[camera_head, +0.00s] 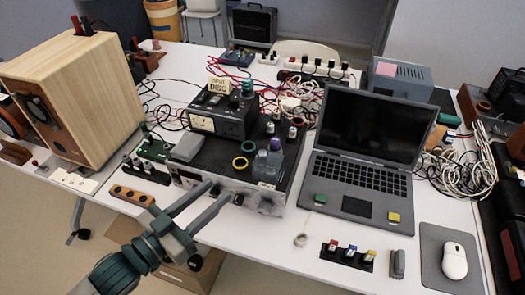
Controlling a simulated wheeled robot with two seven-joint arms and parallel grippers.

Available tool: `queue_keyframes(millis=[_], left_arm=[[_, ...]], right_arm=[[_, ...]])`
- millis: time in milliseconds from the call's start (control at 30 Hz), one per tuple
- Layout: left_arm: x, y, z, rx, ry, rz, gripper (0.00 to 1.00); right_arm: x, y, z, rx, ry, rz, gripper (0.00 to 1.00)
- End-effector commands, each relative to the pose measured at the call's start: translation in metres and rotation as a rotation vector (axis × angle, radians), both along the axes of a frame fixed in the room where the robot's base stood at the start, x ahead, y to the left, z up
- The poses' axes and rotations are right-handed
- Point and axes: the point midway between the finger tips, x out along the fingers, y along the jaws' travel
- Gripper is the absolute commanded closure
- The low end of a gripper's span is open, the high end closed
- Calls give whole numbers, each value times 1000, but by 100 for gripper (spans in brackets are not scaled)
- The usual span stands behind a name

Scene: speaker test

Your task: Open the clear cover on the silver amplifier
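A wide amplifier (225,172) with a dark top and a worn silver front stands in the middle of the table. Its clear cover is too small to make out for certain. A see-through bluish piece (267,163) stands on the amplifier's right part. My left gripper (220,192) comes in from the lower left. Its two fingers are apart with nothing between them, and their tips appear just in front of the amplifier's silver front. I cannot tell whether they touch it. My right gripper is not in view.
A wooden speaker (85,95) stands at the left. A smaller dark device (222,113) sits on the amplifier. An open laptop (365,150) stands right of it, with a mouse (454,261) on a pad. Red cables lie behind. The table's front edge is below the amplifier.

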Motion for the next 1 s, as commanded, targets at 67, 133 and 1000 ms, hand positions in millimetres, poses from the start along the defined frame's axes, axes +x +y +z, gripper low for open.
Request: queue_keyframes(millis=[67,133,1000], left_arm=[[-2,-2,7,-12,-19,-22,64],[-3,-3,10,-19,-23,-30,64],[34,-34,12,-19,-24,-27,64]], right_arm=[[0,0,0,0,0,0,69],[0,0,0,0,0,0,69],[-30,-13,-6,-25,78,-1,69]])
